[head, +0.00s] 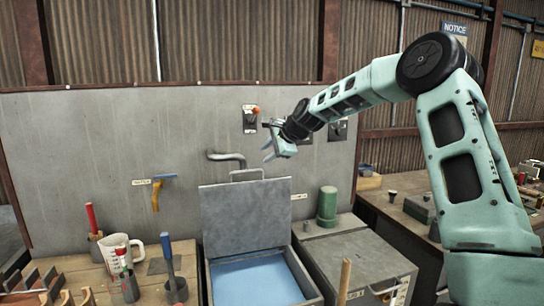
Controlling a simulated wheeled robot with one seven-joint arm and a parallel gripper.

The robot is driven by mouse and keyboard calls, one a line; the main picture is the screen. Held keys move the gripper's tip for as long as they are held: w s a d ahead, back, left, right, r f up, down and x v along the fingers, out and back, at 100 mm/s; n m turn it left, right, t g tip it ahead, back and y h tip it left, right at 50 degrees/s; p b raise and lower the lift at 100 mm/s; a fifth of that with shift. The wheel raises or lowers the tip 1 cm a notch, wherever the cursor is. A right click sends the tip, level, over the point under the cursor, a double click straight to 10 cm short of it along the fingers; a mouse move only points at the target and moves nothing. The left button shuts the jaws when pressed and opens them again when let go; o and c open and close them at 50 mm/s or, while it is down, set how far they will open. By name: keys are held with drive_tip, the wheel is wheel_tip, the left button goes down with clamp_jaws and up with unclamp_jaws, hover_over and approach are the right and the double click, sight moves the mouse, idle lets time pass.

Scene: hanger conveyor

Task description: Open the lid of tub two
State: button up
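One tub (213,273) stands at the bottom centre with its grey lid (245,218) raised at the back, showing blue liquid (255,278) inside. The lid has a handle (247,173) at its top edge. To its right is a second tub with its flat grey lid (358,257) shut.
A green cylinder (327,205) stands behind the shut lid. A spout (226,156) and switches (250,119) are on the grey panel (90,150). At left are a measuring jug (118,252) and tools in holders (173,284). A workbench (400,203) is at right.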

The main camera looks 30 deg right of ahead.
drive_tip(key=shift+v, duration=1)
drive_tip(key=s+a+f+n+g+b, duration=0.1)
drive_tip(key=s+a+f+n+g, duration=0.2)
drive_tip(key=s+a, duration=0.5)
drive_tip(key=s+a+f+n+g+y, duration=0.1)
drive_tip(key=s+a+f+n, duration=0.4)
drive_tip(key=a, duration=0.7)
drive_tip(key=s+a+f+n+g+b, duration=0.15)
drive_tip(key=s+a+n, duration=0.35)
drive_tip(key=a, duration=0.5)
drive_tip(key=s+a+f+n+g+h, duration=0.1)
drive_tip(key=s+n, duration=0.3)
drive_tip(key=s, duration=0.6)
drive_tip(key=s+a+f+n+g+h, duration=0.1)
drive_tip(key=s+f+n, duration=0.3)
drive_tip(key=s, duration=0.6)
drive_tip(key=s+a+f+n+g, duration=0.1)
drive_tip(key=s+f+n+g, duration=0.1)
drive_tip(key=s+n, duration=0.4)
drive_tip(key=s, duration=0.4)
drive_tip(key=shift+f+h+b, duration=0.2)
drive_tip(key=shift+h+b, duration=0.15)
drive_tip(key=shift+h, duration=0.05)
